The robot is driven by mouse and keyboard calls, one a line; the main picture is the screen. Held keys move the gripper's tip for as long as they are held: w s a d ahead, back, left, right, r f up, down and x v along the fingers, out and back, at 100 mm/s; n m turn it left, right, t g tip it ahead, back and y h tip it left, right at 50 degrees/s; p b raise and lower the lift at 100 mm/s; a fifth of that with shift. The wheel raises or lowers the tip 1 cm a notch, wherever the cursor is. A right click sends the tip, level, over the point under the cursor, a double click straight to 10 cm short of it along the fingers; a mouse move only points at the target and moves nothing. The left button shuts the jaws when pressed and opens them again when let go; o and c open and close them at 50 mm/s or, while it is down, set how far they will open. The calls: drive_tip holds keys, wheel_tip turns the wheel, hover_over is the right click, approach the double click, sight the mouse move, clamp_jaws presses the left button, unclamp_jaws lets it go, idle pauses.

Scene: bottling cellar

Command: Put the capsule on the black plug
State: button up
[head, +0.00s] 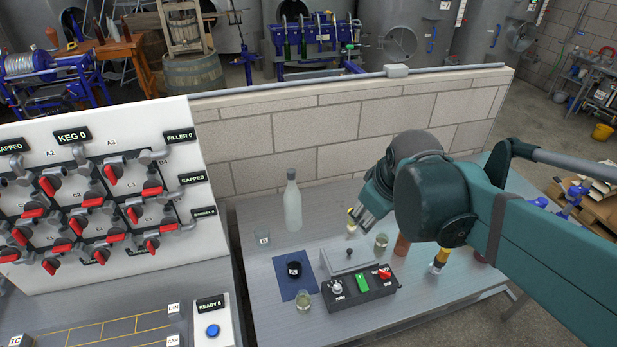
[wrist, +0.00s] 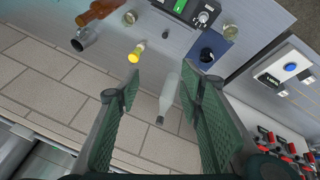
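A small yellow-and-white piece (head: 351,220), perhaps the capsule, stands on the grey table; in the wrist view its yellow end (wrist: 134,57) shows left of the fingers. A short black round piece (head: 294,269) with a white label, perhaps the black plug, stands on a blue mat (head: 305,286); it also shows in the wrist view (wrist: 205,56). A small black knob (head: 348,254) sits on a grey block, so I cannot tell for sure which is the plug. My gripper (wrist: 158,90) is open and empty, above the back of the table.
A tall pale bottle (head: 292,205) stands near the block wall (head: 290,140), appearing between my fingers in the wrist view (wrist: 169,95). A valve panel (head: 100,190) rises left.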

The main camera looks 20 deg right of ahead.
drive_tip(key=s+a+m+t, duration=0.1)
drive_tip(key=s+a+m, duration=0.1)
drive_tip(key=a, duration=0.2)
drive_tip(key=s+a+r+m+t+y, duration=0.1)
drive_tip(key=s+a+m, duration=0.1)
drive_tip(key=a, duration=0.3)
drive_tip(key=shift+s+m, duration=0.3)
drive_tip(key=shift+m, duration=0.1)
drive_tip(key=shift+a+f, duration=0.1)
